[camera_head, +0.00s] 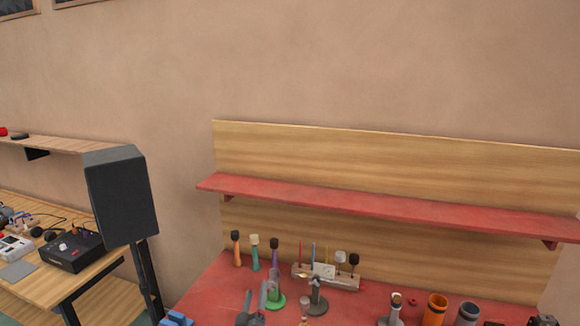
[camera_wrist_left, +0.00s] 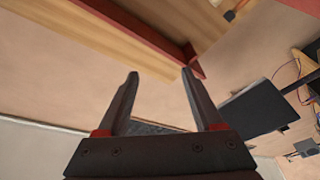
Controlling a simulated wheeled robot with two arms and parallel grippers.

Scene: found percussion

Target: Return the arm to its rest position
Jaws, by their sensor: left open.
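My right gripper is not clearly seen in either view.
The red bench (camera_head: 213,293) holds several upright mallets, a green-based stand (camera_head: 274,300), a dark stand (camera_head: 317,303), an orange cup (camera_head: 434,310) and a grey cup (camera_head: 467,314). A red shelf (camera_head: 380,204) juts out above. A black speaker (camera_head: 122,196) stands at left.

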